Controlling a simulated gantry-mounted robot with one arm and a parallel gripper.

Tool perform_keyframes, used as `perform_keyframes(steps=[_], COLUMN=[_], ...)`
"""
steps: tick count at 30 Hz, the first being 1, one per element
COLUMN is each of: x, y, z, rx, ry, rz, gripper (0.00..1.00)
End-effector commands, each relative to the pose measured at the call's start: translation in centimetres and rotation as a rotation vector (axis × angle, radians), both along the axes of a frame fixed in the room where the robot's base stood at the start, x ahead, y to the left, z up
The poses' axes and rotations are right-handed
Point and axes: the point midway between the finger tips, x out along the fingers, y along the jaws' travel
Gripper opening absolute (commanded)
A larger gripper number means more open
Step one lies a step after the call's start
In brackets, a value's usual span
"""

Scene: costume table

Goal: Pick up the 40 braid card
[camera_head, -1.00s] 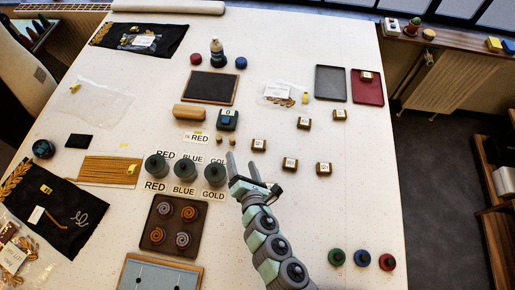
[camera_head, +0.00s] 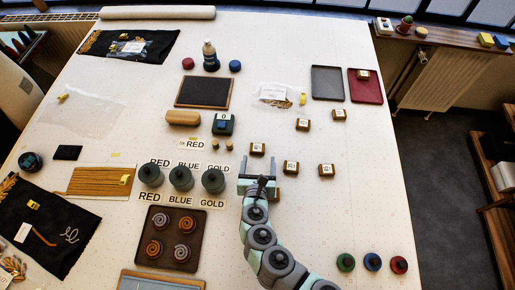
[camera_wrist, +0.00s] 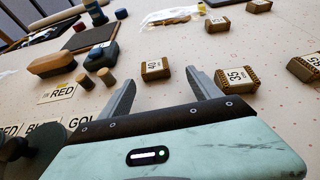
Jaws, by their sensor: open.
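The 40 braid card (camera_head: 257,149) is a small brown block with a white label, lying on the white table just past my fingertips. In the wrist view the 40 card (camera_wrist: 155,69) shows its number and sits ahead of the gap between the fingers. My gripper (camera_head: 258,160) is open and empty, its two fingers pointing toward the far side of the table. In the wrist view the gripper (camera_wrist: 160,79) spreads wider than the card. The card looks clear of both fingers.
The 35 card (camera_wrist: 235,78) lies close to the right finger. More cards lie to the right and beyond. Dark round pots (camera_head: 213,180) stand left of my gripper. A blue block (camera_head: 223,124) and two small pegs (camera_head: 222,145) are left of the 40 card.

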Motion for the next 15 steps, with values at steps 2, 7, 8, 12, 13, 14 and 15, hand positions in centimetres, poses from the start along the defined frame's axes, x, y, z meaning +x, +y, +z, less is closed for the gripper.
perform_keyframes(steps=[2,7,8,12,13,14,15], x=[0.9,3.2,3.5,4.5,4.7,4.7,4.8], y=[0.3,0.7,0.6,0.6,0.6,0.6,0.6], z=[0.0,-0.7,-0.8,-1.3,-1.3,-1.4,-1.4], rx=[0.005,0.005,0.004,0.002,0.002,0.002,0.002], ry=[-0.002,0.000,0.000,-0.002,-0.002,-0.002,-0.001], rz=[0.001,-0.001,-0.002,0.000,0.001,0.002,0.002], gripper=[0.73,0.73,0.73,0.73,0.73,0.73,0.73])
